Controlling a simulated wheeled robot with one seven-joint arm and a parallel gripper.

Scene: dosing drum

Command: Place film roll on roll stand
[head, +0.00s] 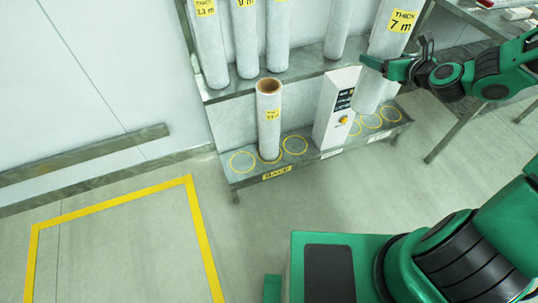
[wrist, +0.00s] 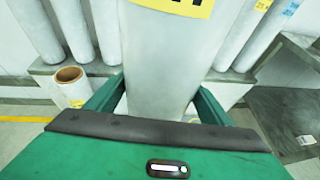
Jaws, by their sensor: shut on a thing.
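My gripper (head: 378,66) is shut on a thick white film roll (head: 392,42) with a yellow label reading "THICK 7 m". In the wrist view, the two fingers of my gripper (wrist: 153,98) flank the roll (wrist: 155,60). The held roll is near upright, slightly tilted in the head view, in front of the upper shelf. Its lower end is over or at the right-hand yellow circles of the low stand (head: 236,181); I cannot tell whether it touches. Another roll (head: 268,125), with an open brown core, stands on the middle circle of the left group.
A white box with a display and yellow knob (head: 336,108) stands between the two circle groups. Several rolls (head: 207,45) stand on the upper shelf (head: 305,68). A table (head: 470,20) is at the back right. A yellow floor outline (head: 110,208) encloses clear floor.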

